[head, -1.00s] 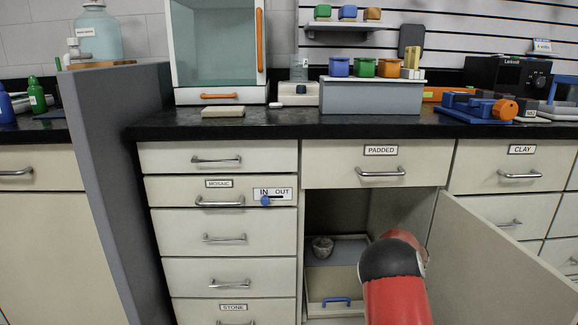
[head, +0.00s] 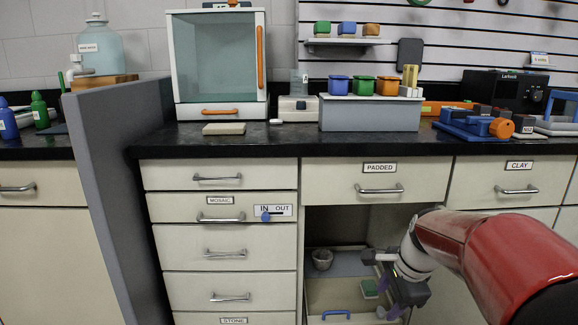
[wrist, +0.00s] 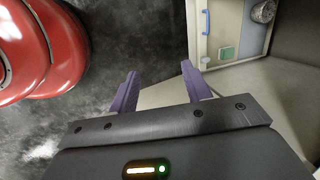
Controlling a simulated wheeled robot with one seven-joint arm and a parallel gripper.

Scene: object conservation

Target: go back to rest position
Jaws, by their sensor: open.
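My gripper (head: 382,284) is in front of the open lower cabinet, with its purple fingers apart. Inside the cabinet is a pull-out tray (head: 335,299) with a blue handle (head: 336,314). A green flat block (head: 370,288) lies in the tray, apart from the fingers; it also shows in the wrist view (wrist: 225,54). My red arm hides the cabinet's right side.
A cream panel, seemingly the open cabinet door (wrist: 243,92), lies close right of the fingers in the wrist view. Drawers (head: 226,240) stand left. The black counter (head: 270,137) above carries a glass-fronted case (head: 220,60) and coloured boxes (head: 362,86). A grey partition (head: 112,180) stands left.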

